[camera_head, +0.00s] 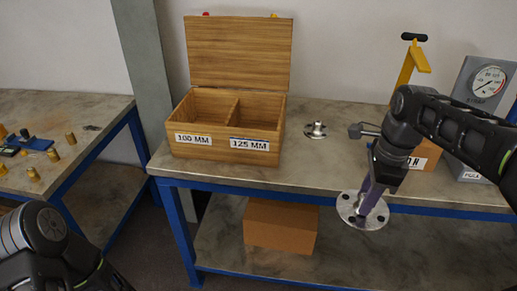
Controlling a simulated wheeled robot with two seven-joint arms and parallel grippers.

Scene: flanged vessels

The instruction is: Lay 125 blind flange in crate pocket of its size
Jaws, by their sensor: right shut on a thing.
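The wooden crate (212,153) stands open on the bench, its lid raised at the back. Its left pocket is labelled 100 MM and its right pocket 125 MM; both look empty. My right gripper (371,198) points down and is shut on a round metal blind flange (350,212). The flange is held out at the bench's front edge, right of the crate. The gripper hides part of it. A smaller metal flange (316,131) with a raised knob lies on the bench just right of the crate. My left arm shows at the lower left, its gripper out of view.
A cardboard box (280,228) sits on the shelf below. A left table (80,112) holds small brass parts. Bench between crate and right arm is mostly clear.

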